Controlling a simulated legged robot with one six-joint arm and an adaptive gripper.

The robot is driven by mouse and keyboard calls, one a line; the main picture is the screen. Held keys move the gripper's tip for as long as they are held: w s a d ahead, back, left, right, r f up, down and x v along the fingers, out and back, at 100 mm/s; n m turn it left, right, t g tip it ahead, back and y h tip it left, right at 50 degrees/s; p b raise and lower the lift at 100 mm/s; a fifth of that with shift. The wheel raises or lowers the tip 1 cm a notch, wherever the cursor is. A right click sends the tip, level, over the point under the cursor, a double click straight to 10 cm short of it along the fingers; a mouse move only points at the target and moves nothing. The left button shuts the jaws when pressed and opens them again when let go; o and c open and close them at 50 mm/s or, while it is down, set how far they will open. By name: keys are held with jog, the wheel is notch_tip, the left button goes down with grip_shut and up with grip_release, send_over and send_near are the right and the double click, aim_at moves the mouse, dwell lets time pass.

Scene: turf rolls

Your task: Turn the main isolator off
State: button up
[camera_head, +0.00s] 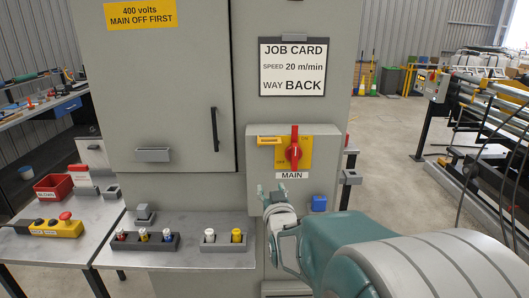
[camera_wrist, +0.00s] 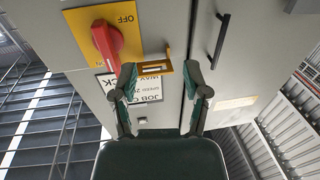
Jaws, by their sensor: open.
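The main isolator is a red rotary handle (camera_head: 294,152) on a yellow plate (camera_head: 305,144), on a grey box labelled MAIN. The handle stands upright in the head view. The handle also shows in the wrist view (camera_wrist: 107,42), at the upper left, with the word OFF beside it on the plate. My gripper (camera_head: 273,190) is open and empty, below the handle and slightly left of it. In the wrist view its fingertips (camera_wrist: 160,76) are apart, to the right of the handle and not touching it. A yellow tab (camera_wrist: 155,68) shows between and beyond the fingertips.
A cabinet door with a black handle (camera_head: 214,138) is left of the box. A job card (camera_head: 292,67) hangs above. A bench (camera_head: 185,259) with buttons stands lower left. Open floor lies right.

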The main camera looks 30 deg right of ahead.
aim_at(295, 155)
jog(key=s+d+m+t+h, duration=0.2)
jog(key=d+t+h, duration=0.15)
jog(key=d, duration=0.35)
jog(key=shift+g+h, duration=0.35)
jog(key=x, duration=1.1)
jog(key=shift+r, duration=0.25)
jog(key=shift+s+a, duration=0.1)
grip_shut()
